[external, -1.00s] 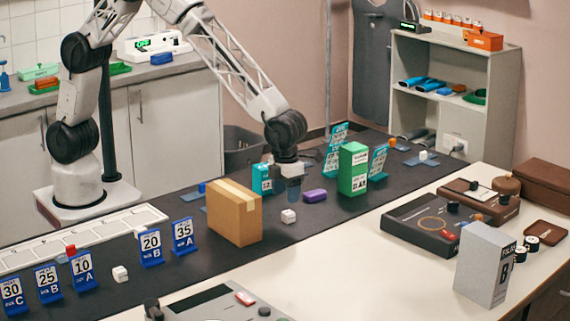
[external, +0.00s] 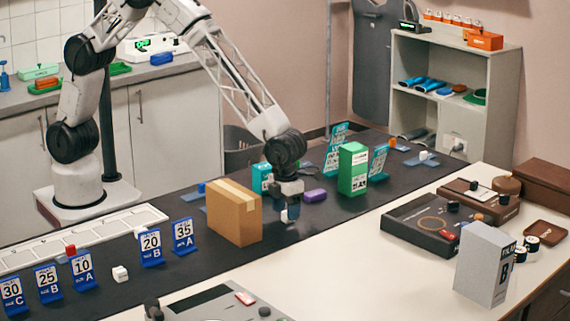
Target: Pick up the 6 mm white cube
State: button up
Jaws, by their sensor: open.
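A small white cube (external: 285,216) sits on the dark mat, to the right of the cardboard box (external: 234,213). Another white cube (external: 120,274) lies on the mat at the front left, near the blue number stands. A third white cube (external: 423,156) lies at the far right end of the mat. The cube sizes cannot be read.
Close to my gripper stand a purple block (external: 315,196), a green box (external: 352,168) and a teal stand (external: 262,179). Blue number stands (external: 183,235) are left of the cardboard box. The mat in front of the gripper is clear.

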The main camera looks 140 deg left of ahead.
jog(key=shift+f, duration=0.85)
jog(key=c, duration=1)
jog(key=shift+r, duration=0.15)
jog(key=shift+r, duration=0.55)
jog(key=shift+s+d+r, duration=0.1)
jog(key=shift+s+r, duration=0.1)
jog(key=shift+r, duration=0.4)
jog(key=shift+s+d+r, duration=0.1)
jog(key=shift+s+r, duration=0.05)
jog(key=shift+r, duration=0.4)
jog(key=s+d, duration=0.1)
jog(key=s, duration=0.3)
jog(key=s+d+r, duration=0.1)
jog(key=s+d, duration=0.1)
jog(key=s, duration=0.3)
jog(key=s+d, duration=0.2)
jog(key=s, duration=0.3)
jog(key=shift+s+d+r, duration=0.1)
jog(key=shift+d+r, duration=0.05)
jog(key=shift+d, duration=0.1)
